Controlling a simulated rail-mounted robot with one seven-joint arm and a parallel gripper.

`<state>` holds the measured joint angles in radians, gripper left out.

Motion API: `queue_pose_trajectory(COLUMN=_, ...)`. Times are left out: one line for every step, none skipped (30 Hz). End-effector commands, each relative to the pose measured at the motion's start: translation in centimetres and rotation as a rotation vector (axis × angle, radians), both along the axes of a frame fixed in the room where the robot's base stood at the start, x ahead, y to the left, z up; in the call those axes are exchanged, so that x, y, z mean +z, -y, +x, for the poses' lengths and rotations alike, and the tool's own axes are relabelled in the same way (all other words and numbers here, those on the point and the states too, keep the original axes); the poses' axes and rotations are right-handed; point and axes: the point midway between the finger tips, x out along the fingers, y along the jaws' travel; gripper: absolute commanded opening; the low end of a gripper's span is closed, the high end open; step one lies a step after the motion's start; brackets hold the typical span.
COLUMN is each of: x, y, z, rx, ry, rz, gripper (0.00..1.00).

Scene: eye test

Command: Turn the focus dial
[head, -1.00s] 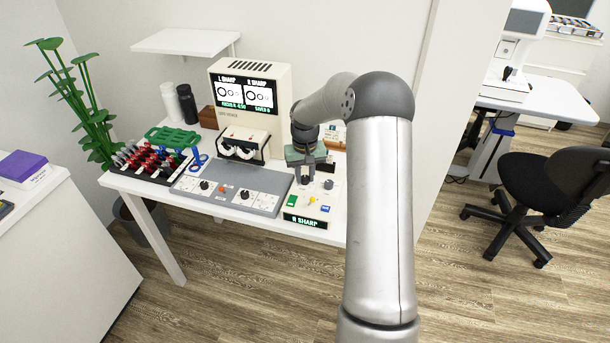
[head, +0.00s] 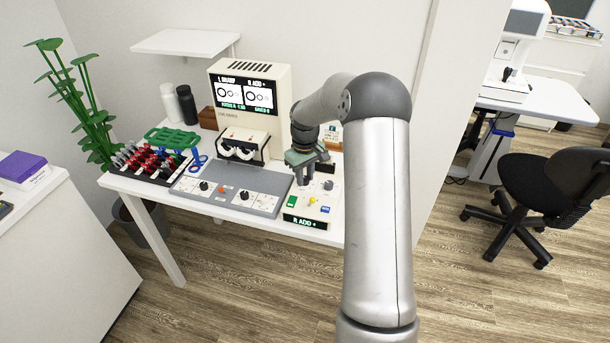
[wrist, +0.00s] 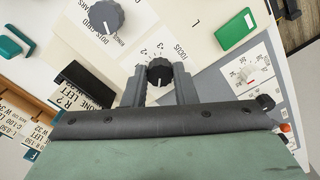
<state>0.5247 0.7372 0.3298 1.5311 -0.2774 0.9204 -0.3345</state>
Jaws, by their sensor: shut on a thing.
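The focus dial (wrist: 159,72) is a small black knob with a white pointer line, beside the printed word FOCUS in the wrist view. My gripper (wrist: 159,80) is shut on it, one grey finger on each side. In the head view my gripper (head: 303,180) reaches down onto the white control box (head: 322,211), and the dial is hard to make out there. The box's front display (head: 305,221) reads "R ADD +". The screen (head: 245,95) on the cream machine shows ring figures under "L SHARP" and "R ADD +".
On the box are a grey knob (wrist: 103,14) marked DOTS GRID, close to my gripper, and a green button (wrist: 234,30). A grey panel (head: 228,187) with black knobs lies to the left. A rack of coloured-handled pieces (head: 150,163) stands at the table's left end.

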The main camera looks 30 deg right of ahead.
Motion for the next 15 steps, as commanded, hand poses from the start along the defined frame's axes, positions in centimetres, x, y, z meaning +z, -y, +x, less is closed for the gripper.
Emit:
queue_pose_trajectory(x=0.15, y=-0.01, z=0.12, rx=0.0, ry=0.004, rz=-0.001, gripper=0.02)
queue_pose_trajectory(x=0.15, y=-0.01, z=0.12, rx=0.0, ry=0.004, rz=-0.001, gripper=0.02)
queue_pose_trajectory(x=0.15, y=-0.01, z=0.12, rx=0.0, ry=0.004, rz=-0.001, gripper=0.02)
queue_pose_trajectory(x=0.15, y=-0.01, z=0.13, rx=0.0, ry=0.004, rz=-0.001, gripper=0.02)
queue_pose_trajectory(x=0.16, y=-0.01, z=0.13, rx=0.0, ry=0.004, rz=-0.001, gripper=0.02)
queue_pose_trajectory(x=0.16, y=-0.01, z=0.13, rx=0.0, ry=0.004, rz=-0.001, gripper=0.02)
queue_pose_trajectory(x=0.16, y=-0.01, z=0.13, rx=0.0, ry=0.004, rz=-0.001, gripper=0.02)
queue_pose_trajectory(x=0.16, y=-0.01, z=0.13, rx=0.0, ry=0.005, rz=-0.001, gripper=0.28)
queue_pose_trajectory(x=0.16, y=-0.01, z=0.13, rx=0.0, ry=0.004, rz=-0.001, gripper=0.39)
queue_pose_trajectory(x=0.15, y=-0.01, z=0.13, rx=0.0, ry=0.004, rz=-0.001, gripper=0.47)
queue_pose_trajectory(x=0.14, y=-0.01, z=0.12, rx=0.0, ry=0.004, rz=0.0, gripper=0.47)
queue_pose_trajectory(x=0.12, y=-0.01, z=0.1, rx=0.0, ry=0.004, rz=0.0, gripper=0.47)
queue_pose_trajectory(x=0.11, y=-0.01, z=0.1, rx=-0.001, ry=0.003, rz=0.0, gripper=0.47)
queue_pose_trajectory(x=0.1, y=-0.01, z=0.09, rx=-0.001, ry=0.003, rz=0.0, gripper=0.47)
queue_pose_trajectory(x=0.09, y=-0.01, z=0.08, rx=-0.001, ry=0.003, rz=0.0, gripper=0.47)
